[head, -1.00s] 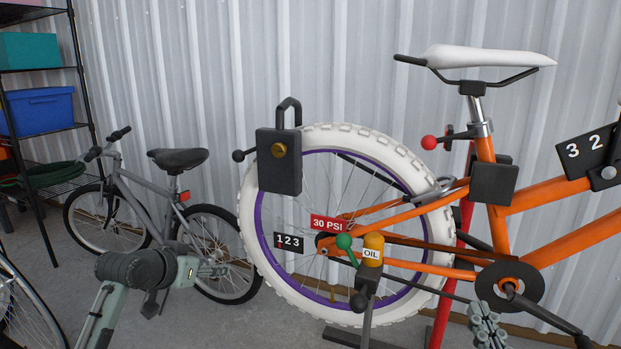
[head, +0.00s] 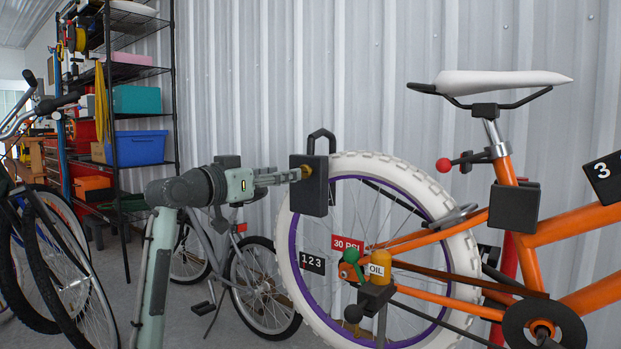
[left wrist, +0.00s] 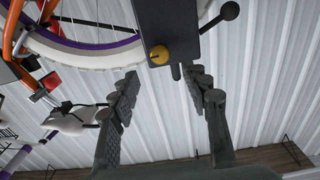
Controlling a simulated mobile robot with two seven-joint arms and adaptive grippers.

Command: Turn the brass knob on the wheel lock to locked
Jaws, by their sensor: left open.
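The wheel lock is a dark box (head: 311,190) with a black shackle on top, at the left edge of the orange bike's white-tyred wheel. Its brass knob (head: 306,171) faces my left gripper (head: 284,177), whose fingers reach toward it from the left. In the left wrist view the knob (left wrist: 160,54) lies just past the fingertips, in line with the gap between them. My left gripper (left wrist: 163,82) is open and empty there; the fingers look apart from the knob. I cannot tell which way the knob is set. My right gripper is out of view.
A black ball-ended lever (left wrist: 229,10) sticks out beside the lock. A grey bike (head: 262,285) and shelves (head: 145,170) are behind my left arm. A corrugated wall (head: 380,60) backs everything.

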